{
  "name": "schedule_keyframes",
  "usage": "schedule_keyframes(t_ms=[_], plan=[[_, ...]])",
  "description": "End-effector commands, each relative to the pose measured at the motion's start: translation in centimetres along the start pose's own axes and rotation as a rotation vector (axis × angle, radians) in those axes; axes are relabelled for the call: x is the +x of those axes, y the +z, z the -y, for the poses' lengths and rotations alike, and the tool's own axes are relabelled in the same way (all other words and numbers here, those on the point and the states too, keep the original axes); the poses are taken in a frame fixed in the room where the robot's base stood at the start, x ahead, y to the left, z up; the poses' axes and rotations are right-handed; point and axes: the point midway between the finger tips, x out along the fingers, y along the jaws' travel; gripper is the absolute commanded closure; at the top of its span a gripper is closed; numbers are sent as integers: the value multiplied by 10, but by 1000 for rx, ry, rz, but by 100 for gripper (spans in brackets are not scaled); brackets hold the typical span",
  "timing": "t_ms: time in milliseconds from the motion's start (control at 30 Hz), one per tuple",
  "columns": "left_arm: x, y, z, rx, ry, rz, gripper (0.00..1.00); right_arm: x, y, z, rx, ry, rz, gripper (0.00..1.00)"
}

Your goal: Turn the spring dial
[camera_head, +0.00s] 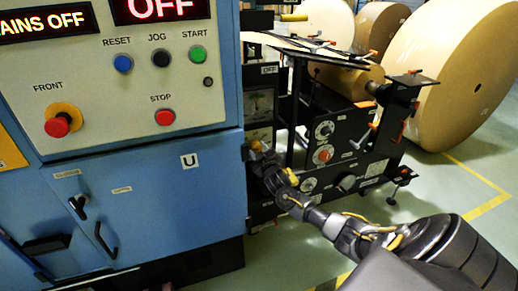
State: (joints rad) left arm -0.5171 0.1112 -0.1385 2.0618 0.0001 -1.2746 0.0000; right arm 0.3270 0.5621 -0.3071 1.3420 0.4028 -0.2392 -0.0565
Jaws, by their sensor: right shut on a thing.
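My right gripper (261,153) reaches in from the lower right to the narrow dark panel beside the blue cabinet. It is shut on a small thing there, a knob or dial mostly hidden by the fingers. I cannot tell which way it is turned. My left gripper is out of view.
The blue cabinet (170,200) stands close to the gripper's left, with a button panel (135,85) and displays reading OFF. The black machine frame (400,110) stands at the right. Large kraft rolls (465,75) are behind it. The green floor (450,190) at right is open.

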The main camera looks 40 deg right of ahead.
Motion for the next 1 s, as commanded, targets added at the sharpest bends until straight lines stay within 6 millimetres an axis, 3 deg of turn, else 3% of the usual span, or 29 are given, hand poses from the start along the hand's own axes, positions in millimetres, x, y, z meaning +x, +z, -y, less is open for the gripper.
schedule_keyframes(t_ms=[400, 867, 900, 1000], plan=[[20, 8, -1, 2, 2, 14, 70, 1, -4, -3, -157, 5, -5, 82], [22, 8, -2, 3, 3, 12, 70, 2, -4, -3, -169, 6, -7, 82], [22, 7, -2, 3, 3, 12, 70, 2, -4, -3, -169, 6, -7, 56], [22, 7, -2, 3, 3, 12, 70, 2, -3, -4, -169, 6, -6, 43]])
